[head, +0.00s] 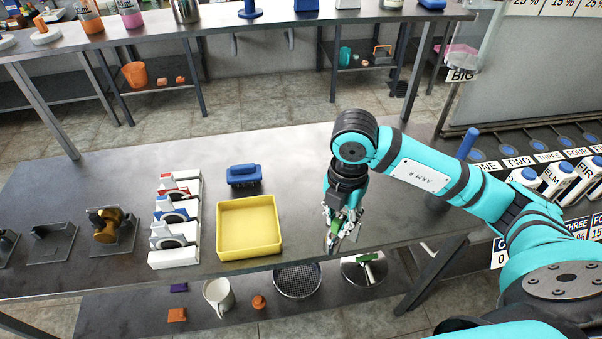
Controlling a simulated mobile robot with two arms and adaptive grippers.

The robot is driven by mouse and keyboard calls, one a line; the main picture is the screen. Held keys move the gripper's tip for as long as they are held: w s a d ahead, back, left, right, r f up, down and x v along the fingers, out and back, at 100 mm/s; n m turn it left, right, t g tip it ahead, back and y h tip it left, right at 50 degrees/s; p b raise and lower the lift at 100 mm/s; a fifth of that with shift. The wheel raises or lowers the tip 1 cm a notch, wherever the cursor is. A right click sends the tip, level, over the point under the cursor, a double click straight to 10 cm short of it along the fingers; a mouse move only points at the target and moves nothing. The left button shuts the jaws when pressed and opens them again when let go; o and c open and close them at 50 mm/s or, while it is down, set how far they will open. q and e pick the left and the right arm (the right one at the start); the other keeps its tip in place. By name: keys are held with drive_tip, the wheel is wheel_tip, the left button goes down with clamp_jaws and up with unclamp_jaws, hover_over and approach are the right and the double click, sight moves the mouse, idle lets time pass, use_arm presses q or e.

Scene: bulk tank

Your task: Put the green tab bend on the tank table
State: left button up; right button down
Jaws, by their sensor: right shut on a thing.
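My right gripper (338,238) points down near the front edge of the steel table (290,170), to the right of the yellow tray. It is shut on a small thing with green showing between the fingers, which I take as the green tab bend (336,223). The fingers hide most of it, and I cannot tell whether it touches the table top. My left gripper is not in view.
A yellow tray (249,256), a blue block-like thing (244,175) and a white rack (174,258) stand left of the gripper. A lower shelf holds a white mug (219,297) and a round sieve (297,281). Cartons line the right. The table between tray and arm is clear.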

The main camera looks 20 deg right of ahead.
drive_tip(key=w+d+f+p, duration=0.1)
drive_tip(key=w+d, duration=0.2)
drive_tip(key=w, duration=0.1)
drive_tip(key=w+d+f+p, duration=0.2)
drive_tip(key=w+d, duration=0.1)
drive_tip(key=w, duration=0.1)
drive_tip(key=w+d+f+p, duration=0.2)
drive_tip(key=w+d, duration=0.1)
drive_tip(key=w, duration=0.2)
drive_tip(key=shift+f, duration=0.1)
drive_tip(key=c, duration=1.6)
unclamp_jaws()
drive_tip(key=shift+f, duration=0.1)
drive_tip(key=o, duration=0.4)
